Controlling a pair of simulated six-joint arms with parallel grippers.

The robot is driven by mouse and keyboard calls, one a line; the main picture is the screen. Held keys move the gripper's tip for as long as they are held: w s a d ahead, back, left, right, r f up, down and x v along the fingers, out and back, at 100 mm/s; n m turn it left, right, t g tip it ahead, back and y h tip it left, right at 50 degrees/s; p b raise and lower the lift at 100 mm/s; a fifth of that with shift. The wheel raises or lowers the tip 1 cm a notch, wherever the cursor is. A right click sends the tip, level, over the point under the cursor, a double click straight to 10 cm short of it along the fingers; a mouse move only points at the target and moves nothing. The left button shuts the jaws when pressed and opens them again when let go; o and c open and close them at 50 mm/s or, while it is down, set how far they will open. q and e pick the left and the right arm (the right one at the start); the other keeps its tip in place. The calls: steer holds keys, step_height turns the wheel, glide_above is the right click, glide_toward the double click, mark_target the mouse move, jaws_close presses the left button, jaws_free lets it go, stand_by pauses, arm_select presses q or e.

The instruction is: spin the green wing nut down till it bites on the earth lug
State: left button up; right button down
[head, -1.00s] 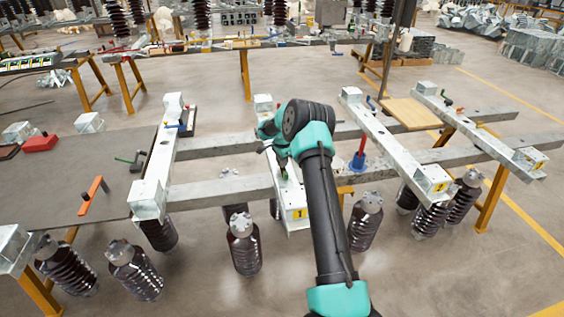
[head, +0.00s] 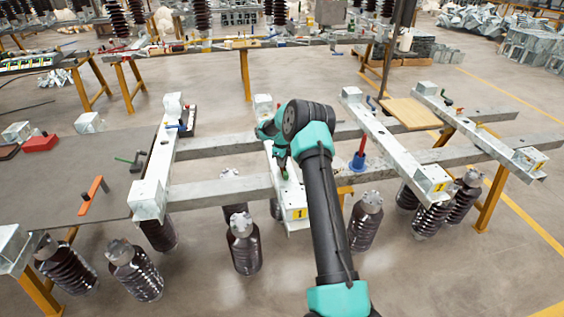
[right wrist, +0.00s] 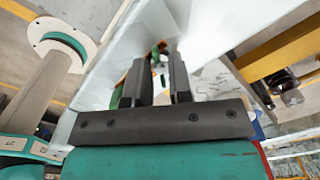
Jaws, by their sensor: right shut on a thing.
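My right gripper (head: 284,166) reaches down onto the near part of the middle galvanized beam, the one with a yellow "1" tag. In the right wrist view its two dark fingers (right wrist: 157,66) point at the pale beam. They are shut on the green wing nut (right wrist: 155,53), which shows as a small green patch between the tips. A bit of green also shows at the gripper in the head view. The fingers hide most of the nut. I cannot make out the earth lug or whether the nut touches it. My left gripper is not in view.
Other galvanized beams lie left (head: 163,160) and right (head: 395,140) across long grey rails. A red and blue post tool (head: 359,154) stands right of my arm. An orange-handled tool (head: 93,196) lies on the grey table at left. Brown ribbed insulators (head: 244,245) hang below.

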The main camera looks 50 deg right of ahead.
steer(key=m, duration=0.5)
steer(key=shift+r, duration=0.1)
steer(key=shift+m, duration=0.3)
steer(key=shift+d, duration=0.1)
steer(key=c, duration=1)
jaws_free()
step_height(320, 180, up, 17)
steer(key=shift+r, duration=0.15)
steer(key=shift+o, duration=0.4)
